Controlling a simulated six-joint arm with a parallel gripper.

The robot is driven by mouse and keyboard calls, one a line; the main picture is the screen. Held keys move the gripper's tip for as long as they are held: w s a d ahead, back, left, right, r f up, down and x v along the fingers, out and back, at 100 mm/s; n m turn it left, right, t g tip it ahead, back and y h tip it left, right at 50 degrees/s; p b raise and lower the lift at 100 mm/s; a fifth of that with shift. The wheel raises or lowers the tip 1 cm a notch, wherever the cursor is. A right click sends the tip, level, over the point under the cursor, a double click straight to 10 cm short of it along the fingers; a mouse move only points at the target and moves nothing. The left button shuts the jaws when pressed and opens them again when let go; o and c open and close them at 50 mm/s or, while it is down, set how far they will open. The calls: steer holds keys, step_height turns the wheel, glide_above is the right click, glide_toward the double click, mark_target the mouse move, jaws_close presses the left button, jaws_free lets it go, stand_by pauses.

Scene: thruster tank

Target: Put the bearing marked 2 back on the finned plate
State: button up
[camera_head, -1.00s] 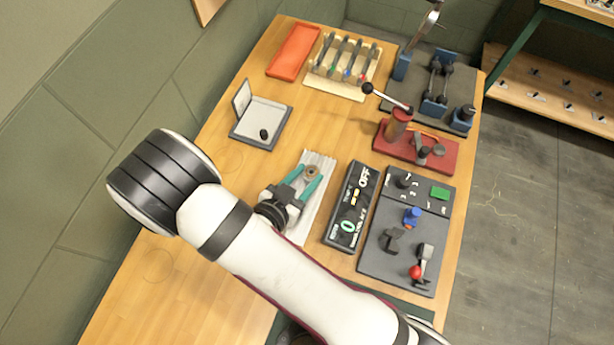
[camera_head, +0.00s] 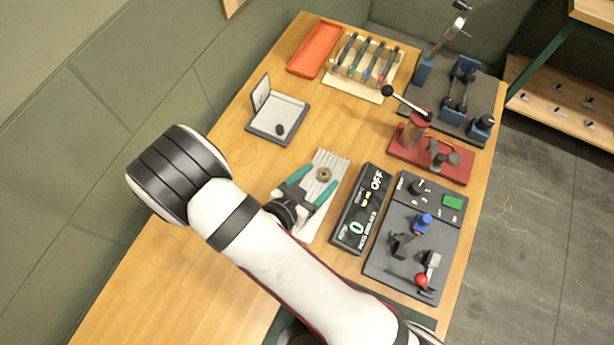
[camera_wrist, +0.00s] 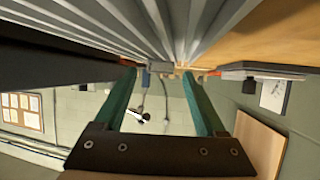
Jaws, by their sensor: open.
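The bearing (camera_head: 323,174), a small brownish ring, rests on the pale finned plate (camera_head: 333,161) near its far end. I cannot read a mark on it. My gripper (camera_head: 321,178) is open, its two green fingers low over the plate, one on each side of the bearing, with a visible gap to it. In the wrist view the open fingers (camera_wrist: 158,78) have nothing visible between them. The plate's long fins (camera_wrist: 185,25) run across the top of that view. The bearing does not show there.
A dark readout box showing OFF and 0 (camera_head: 356,212) lies close right of the plate, with a grey control panel (camera_head: 395,268) beyond. A red-based press (camera_head: 430,155) and an open grey box (camera_head: 277,117) stand farther back. The table (camera_head: 140,300) is bare at front left.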

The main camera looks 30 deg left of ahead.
steer(key=v, duration=1.1)
steer(key=shift+s+a+r, duration=0.1)
steer(key=shift+s+r, duration=0.05)
steer(key=shift+s, duration=0.05)
steer(key=w+a+m+g+y, duration=0.1)
steer(key=w, duration=0.1)
steer(key=w+a+m+g, duration=0.1)
steer(key=a+g, duration=0.1)
steer(key=shift+w+a+y, duration=0.2)
steer(key=shift+w+y, duration=0.15)
steer(key=shift+y, duration=0.05)
steer(key=w+d+r+g+y, duration=0.2)
steer(key=w+r+g+y, duration=0.4)
steer(key=r, duration=0.5)
steer(key=s+d+r+g+h, duration=0.1)
steer(key=s+d, duration=0.3)
steer(key=d, duration=0.3)
steer(key=s+d+r+m+g+h, duration=0.1)
steer(key=s+d+r, duration=0.1)
steer(key=s+d, duration=0.2)
steer(key=s+d+r+g+h, duration=0.1)
steer(key=s+d, duration=0.3)
steer(key=d, duration=0.7)
steer(key=shift+r+g+h, duration=0.3)
steer(key=shift+r+g, duration=0.15)
steer(key=shift+g, duration=0.05)
steer(key=shift+s, duration=0.15)
